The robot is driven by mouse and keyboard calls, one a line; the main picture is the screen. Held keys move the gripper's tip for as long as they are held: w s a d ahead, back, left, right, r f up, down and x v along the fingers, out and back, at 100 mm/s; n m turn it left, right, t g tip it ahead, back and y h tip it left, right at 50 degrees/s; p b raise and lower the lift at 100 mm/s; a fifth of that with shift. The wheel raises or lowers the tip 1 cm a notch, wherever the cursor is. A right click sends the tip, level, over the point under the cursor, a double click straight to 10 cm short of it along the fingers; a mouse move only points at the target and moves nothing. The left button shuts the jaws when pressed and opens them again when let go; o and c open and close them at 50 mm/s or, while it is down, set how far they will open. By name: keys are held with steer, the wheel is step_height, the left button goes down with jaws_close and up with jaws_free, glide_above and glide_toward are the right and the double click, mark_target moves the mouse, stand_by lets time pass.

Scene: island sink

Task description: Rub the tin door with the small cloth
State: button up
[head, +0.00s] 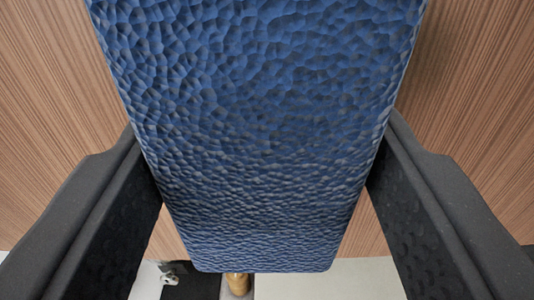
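A blue, bumpy-textured slab, which I take to be the small cloth (260,130), fills the middle of the head view. My gripper (262,175) has one dark finger at its left edge and one at its right edge, and is shut on it. Behind it is a brown wood-grain surface (465,90); I cannot tell whether this is the door the task names. The cloth hides the middle of that surface. I cannot tell whether the cloth touches it.
At the bottom of the view, below the wood-grain surface, a light surface (330,283) shows. A gold-coloured cylindrical thing (237,284) and a small white and dark thing (170,277) are partly visible there, beside a black area.

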mark_target(387, 182)
steer(key=shift+w, duration=0.25)
steer(key=shift+d, duration=0.1)
steer(key=shift+s+d+f+b, duration=0.15)
steer(key=shift+d+b, duration=0.3)
steer(key=shift+d, duration=3.2)
steer(key=shift+b, duration=0.45)
steer(key=shift+a, duration=0.1)
